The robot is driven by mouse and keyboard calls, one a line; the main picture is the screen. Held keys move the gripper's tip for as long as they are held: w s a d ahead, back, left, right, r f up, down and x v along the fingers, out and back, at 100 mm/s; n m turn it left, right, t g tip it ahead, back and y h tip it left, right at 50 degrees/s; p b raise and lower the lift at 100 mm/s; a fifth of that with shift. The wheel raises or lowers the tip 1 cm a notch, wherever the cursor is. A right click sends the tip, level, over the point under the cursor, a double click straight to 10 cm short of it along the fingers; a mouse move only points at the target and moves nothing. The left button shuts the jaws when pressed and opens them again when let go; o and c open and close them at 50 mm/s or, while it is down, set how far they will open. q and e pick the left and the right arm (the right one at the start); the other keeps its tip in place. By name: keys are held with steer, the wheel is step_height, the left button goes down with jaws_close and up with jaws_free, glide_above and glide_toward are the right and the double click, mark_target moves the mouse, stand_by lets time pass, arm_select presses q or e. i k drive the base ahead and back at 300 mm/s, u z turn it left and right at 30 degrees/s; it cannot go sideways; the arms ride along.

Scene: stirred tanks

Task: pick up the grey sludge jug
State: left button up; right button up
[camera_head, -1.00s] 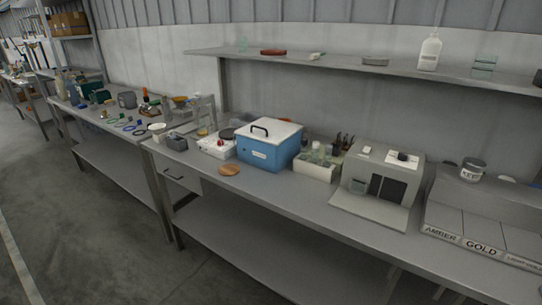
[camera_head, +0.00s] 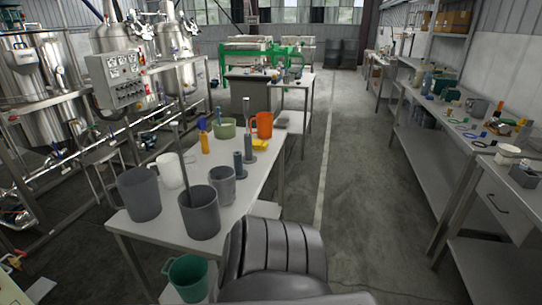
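Grey vessels stand on the near end of the table at left of centre. One is a wide dark grey vessel (camera_head: 139,196) at the left corner. Another dark grey vessel (camera_head: 199,216) stands at the near edge with a long rod leaning up out of it. A smaller, lighter grey vessel (camera_head: 222,188) stands just behind it on the right. I cannot tell for sure which of these is the grey sludge jug. Neither of my grippers is in view.
The table (camera_head: 262,183) also holds a white jug (camera_head: 170,170), an orange jug (camera_head: 264,125), a green bowl (camera_head: 224,130) and cylinders. A green bucket (camera_head: 188,277) is low at the near end. Steel tanks (camera_head: 38,85) stand left. The aisle (camera_head: 350,190) is clear.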

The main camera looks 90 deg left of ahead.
mark_target(138, 188)
steer(key=k, duration=2.15)
steer(key=u, duration=0.7)
